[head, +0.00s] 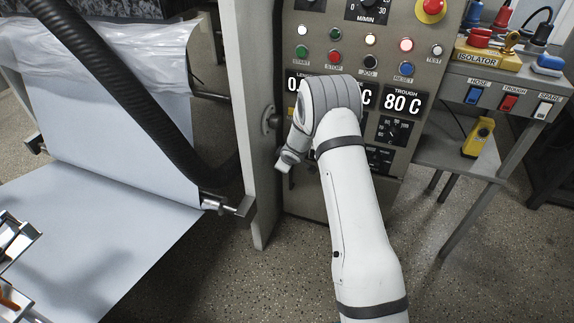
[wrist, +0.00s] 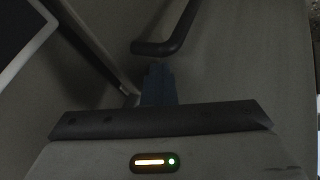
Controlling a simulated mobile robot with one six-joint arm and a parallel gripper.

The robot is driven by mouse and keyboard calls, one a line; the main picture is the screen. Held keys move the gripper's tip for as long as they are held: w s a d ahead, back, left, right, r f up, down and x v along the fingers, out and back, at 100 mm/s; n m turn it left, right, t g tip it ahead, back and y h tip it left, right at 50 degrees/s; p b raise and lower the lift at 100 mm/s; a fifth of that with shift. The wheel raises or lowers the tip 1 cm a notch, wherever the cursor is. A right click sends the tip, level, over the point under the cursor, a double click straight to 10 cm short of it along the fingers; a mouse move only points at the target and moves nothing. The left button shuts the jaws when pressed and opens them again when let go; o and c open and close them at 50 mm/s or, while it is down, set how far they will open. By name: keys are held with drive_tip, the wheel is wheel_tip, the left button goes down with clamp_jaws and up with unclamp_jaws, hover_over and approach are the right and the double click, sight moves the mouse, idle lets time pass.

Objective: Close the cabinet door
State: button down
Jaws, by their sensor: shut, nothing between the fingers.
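The grey control cabinet (head: 300,200) stands at centre in the head view. My arm crosses in front of it, and my wrist covers part of its front. In the wrist view a grey panel (wrist: 240,60), which looks like the cabinet door, fills much of the picture. It carries a dark bar handle (wrist: 168,44). My gripper (wrist: 158,72) is shut and empty, its fingertips just below the handle. I cannot tell whether they touch it. A long edge or gap runs down to the left of the fingers. How far the door stands open is not clear.
Left of the cabinet are a tall grey frame post (head: 248,110), a black hose (head: 120,85) and a wide pale paper sheet (head: 110,230). On the right a side table (head: 445,160) carries a yellow device (head: 479,138). The speckled floor between is clear.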

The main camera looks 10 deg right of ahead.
drive_tip(key=shift+w+d+r, duration=0.15)
drive_tip(key=shift+w+d, duration=0.05)
drive_tip(key=shift+d, duration=0.2)
drive_tip(key=shift+w+d+r, duration=0.15)
drive_tip(key=shift+d, duration=0.2)
drive_tip(key=s+a+r+b, duration=0.1)
drive_tip(key=s+a+r, duration=0.1)
drive_tip(key=s+r, duration=0.5)
drive_tip(key=s, duration=0.3)
drive_tip(key=shift+r, duration=0.25)
